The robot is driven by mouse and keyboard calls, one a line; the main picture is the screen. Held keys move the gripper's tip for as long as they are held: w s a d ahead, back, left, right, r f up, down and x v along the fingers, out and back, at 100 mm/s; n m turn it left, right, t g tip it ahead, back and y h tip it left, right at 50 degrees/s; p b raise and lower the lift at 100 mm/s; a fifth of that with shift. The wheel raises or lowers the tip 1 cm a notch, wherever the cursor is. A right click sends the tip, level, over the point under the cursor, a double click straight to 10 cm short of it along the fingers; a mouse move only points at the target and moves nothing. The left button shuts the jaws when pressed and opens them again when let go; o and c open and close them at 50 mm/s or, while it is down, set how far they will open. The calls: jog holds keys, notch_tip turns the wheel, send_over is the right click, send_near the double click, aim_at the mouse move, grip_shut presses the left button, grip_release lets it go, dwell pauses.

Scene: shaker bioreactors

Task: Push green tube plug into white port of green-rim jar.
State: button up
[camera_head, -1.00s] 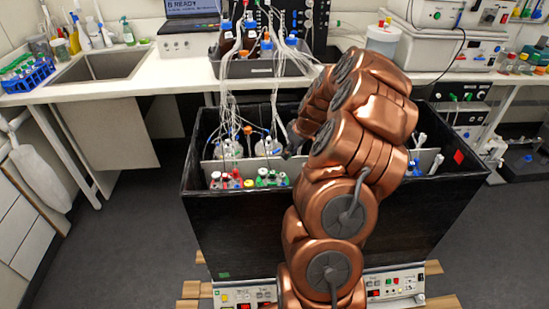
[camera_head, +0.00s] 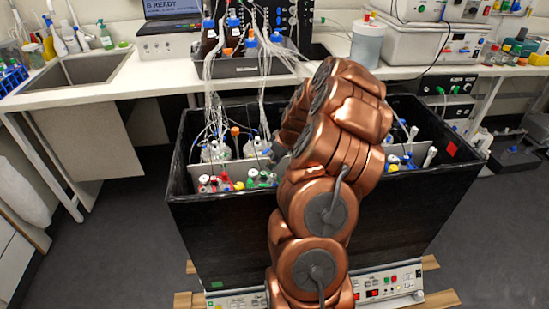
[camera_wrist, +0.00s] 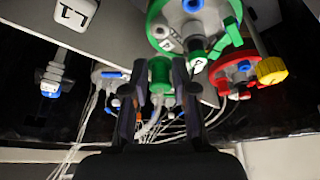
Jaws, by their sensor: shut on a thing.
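My gripper (camera_wrist: 160,82) is shut on the green tube plug (camera_wrist: 160,74) in the wrist view, with one dark finger on each side of it. The green-rim jar (camera_wrist: 218,8) is just beyond, up and right of the plug. Small ports and a white cap (camera_wrist: 168,45) stand on its grey lid. Which port is the white one is hard to tell. The plug appears apart from the jar. In the head view the green-rim jar (camera_head: 262,179) sits at the front of the black box, and my gripper's dark end (camera_head: 279,150) is above and right of it, mostly hidden by my arm.
A red-rim jar (camera_wrist: 232,72) with a yellow cap (camera_wrist: 271,70) is close on the right. Loose tubes (camera_wrist: 90,115) hang on the left. The black box (camera_head: 215,228) has high walls around the jars.

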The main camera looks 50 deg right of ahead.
aim_at(272, 175)
jog(key=shift+s+f, duration=0.1)
jog(key=shift+f, duration=1.05)
jog(key=shift+s+r+b, duration=0.1)
jog(key=shift+b, duration=0.85)
dwell(0.5)
jog(key=shift+f+b, duration=1.1)
dwell(1.4)
jog(key=o, duration=0.9)
jog(key=shift+c, duration=0.2)
notch_tip(272, 175, up, 3)
jog(key=p, duration=0.2)
jog(key=shift+f+p, duration=0.2)
jog(key=shift+p, duration=0.85)
